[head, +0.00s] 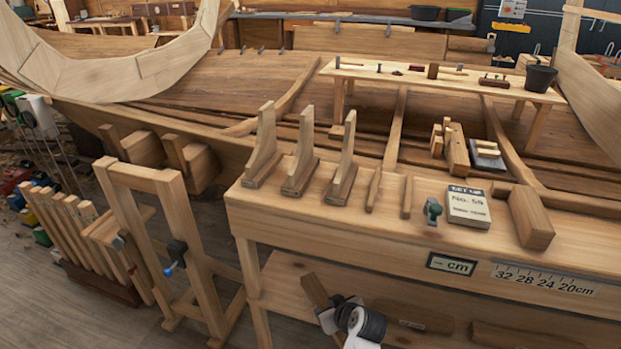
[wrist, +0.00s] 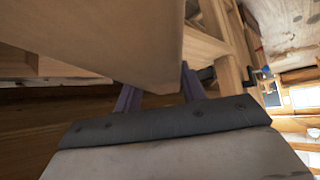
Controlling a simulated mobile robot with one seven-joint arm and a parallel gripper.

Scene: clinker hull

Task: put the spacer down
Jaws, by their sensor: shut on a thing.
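My gripper (head: 328,306) is low in front of the workbench in the head view. It is shut on a plain wooden piece, which I take to be the spacer (head: 314,290). The spacer slants up and to the left out of the jaws, in front of the bench's lower shelf. In the wrist view the spacer (wrist: 110,35) fills the upper left, between the two dark fingers of my gripper (wrist: 160,93). Its far end is out of the wrist view. I see no surface touching it from below.
The bench top (head: 330,215) carries several upright wooden brackets (head: 301,155), two thin wedges, a labelled card (head: 468,206) and a wooden block (head: 530,217). Its front left corner is bare. The lower shelf (head: 290,280) holds planks. A wooden trestle (head: 165,230) stands at left.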

